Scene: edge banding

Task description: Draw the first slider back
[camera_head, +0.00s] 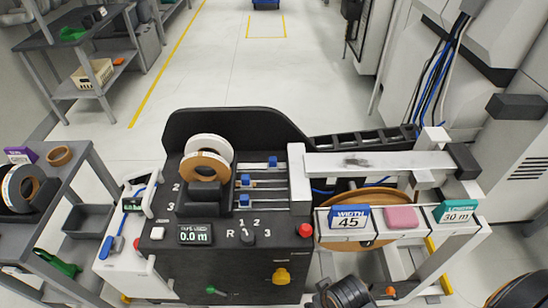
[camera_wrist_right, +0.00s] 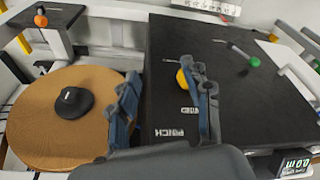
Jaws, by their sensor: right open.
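The black machine (camera_head: 225,262) has three slider rails in the head view. The back rail's slider has a blue knob (camera_head: 272,162) at the right end of its slot. The middle slider knob (camera_head: 245,180) and front slider knob (camera_head: 243,200) sit at the left. Numbers 2 and 3 stand left of the lower rows; a 1 there is hidden. My right gripper (camera_wrist_right: 165,105) is open and empty in the right wrist view, above the machine's front panel beside the yellow knob (camera_wrist_right: 183,78). It seems to be the dark shape (camera_head: 342,292) at the head view's bottom edge, away from the sliders. My left gripper is out of view.
A tape roll (camera_head: 207,143) stands left of the sliders. A red button (camera_head: 305,231), selector knob (camera_head: 248,235) and yellow knob (camera_head: 282,276) are near the front. A brown disc (camera_wrist_right: 60,125) lies beside my right gripper. A width sign (camera_head: 349,219) stands on the right.

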